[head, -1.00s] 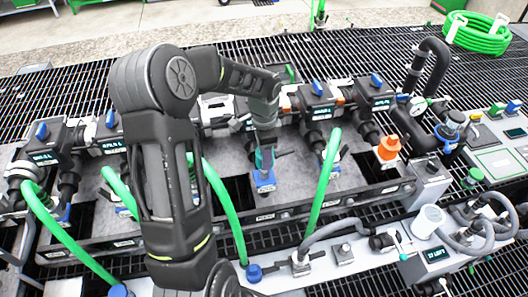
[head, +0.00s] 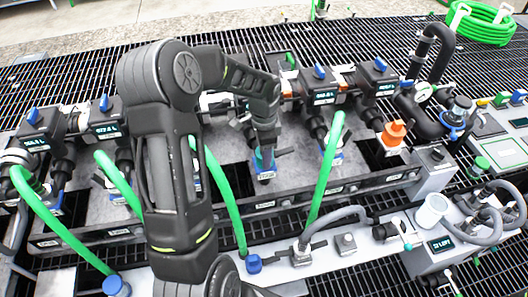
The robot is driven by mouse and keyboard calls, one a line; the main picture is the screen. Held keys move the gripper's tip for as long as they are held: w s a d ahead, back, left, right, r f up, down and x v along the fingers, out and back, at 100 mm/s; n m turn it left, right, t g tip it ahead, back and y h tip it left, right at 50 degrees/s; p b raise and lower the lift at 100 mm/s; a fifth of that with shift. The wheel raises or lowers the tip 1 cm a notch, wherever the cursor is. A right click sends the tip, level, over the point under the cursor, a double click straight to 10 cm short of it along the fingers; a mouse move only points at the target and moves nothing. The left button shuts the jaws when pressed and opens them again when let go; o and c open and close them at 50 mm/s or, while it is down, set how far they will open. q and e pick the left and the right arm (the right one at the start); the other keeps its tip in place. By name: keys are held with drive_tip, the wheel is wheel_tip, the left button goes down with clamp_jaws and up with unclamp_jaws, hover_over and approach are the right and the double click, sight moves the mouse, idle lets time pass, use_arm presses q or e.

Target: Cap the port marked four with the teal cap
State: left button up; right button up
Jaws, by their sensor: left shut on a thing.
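My left gripper (head: 264,150) points down over a blue-collared port (head: 266,175) in the middle of the manifold. It is shut on a small teal piece (head: 257,160), which looks like the teal cap and is mostly hidden by the fingers. The teal piece is at the mouth of the port; whether it is seated cannot be told. The marking on the strip below this port is too small to read. My right gripper is out of view.
Green hoses stand on both sides of the port, one close on the left (head: 222,190) and one on the right (head: 327,170). An orange cap (head: 393,137) sits farther right. A white cup (head: 432,210) and grey hoses are at the front right. A dark grating surrounds the manifold.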

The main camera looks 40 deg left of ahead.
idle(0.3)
use_arm(q)
drive_tip(key=o, duration=1.6)
drive_tip(key=shift+c, duration=0.2)
drive_tip(key=shift+r, duration=3.85)
